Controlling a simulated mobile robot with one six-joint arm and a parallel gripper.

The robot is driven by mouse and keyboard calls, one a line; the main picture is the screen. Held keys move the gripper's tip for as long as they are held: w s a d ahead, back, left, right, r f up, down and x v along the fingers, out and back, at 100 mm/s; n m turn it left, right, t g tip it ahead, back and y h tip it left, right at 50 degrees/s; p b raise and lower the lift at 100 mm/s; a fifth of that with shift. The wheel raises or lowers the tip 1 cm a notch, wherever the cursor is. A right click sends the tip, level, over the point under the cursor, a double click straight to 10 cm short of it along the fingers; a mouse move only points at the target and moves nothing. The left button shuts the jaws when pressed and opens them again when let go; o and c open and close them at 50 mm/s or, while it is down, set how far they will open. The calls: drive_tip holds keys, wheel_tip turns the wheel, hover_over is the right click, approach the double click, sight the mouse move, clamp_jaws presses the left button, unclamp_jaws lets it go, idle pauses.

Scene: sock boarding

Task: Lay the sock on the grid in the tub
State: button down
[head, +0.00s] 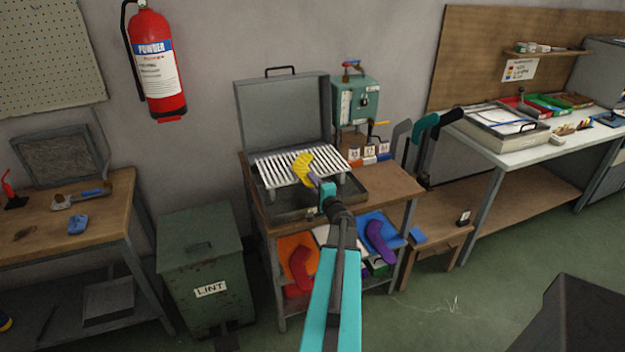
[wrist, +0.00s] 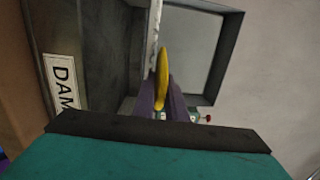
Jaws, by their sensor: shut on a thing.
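The sock (head: 303,168) is yellow and sits at the tip of my gripper (head: 317,183), over the slatted grid in the head view. My gripper is shut on the sock; its purple fingers also show in the wrist view (wrist: 171,103). In the wrist view the sock (wrist: 162,78) is seen edge-on, standing up from the fingers beside the grid's pale edge (wrist: 153,35). The grid (head: 275,172) spans a grey metal tub (head: 290,208) with a raised lid (head: 283,110). I cannot tell whether the sock touches the grid.
A green control box (head: 357,102) and several small numbered blocks (head: 370,154) stand right of the tub. Below it, a shelf holds a red sock form (head: 300,268) and a purple one (head: 380,242). A green lint bin (head: 200,265) stands left, and a workbench (head: 110,225) beyond it.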

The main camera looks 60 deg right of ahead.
drive_tip(key=c, duration=1.4)
unclamp_jaws()
drive_tip(key=shift+o, duration=0.2)
drive_tip(key=shift+f+b, duration=0.65)
drive_tip(key=shift+b, duration=0.55)
drive_tip(key=shift+s, duration=0.1)
drive_tip(key=shift+b+v, duration=2.15)
drive_tip(key=shift+v, duration=1.8)
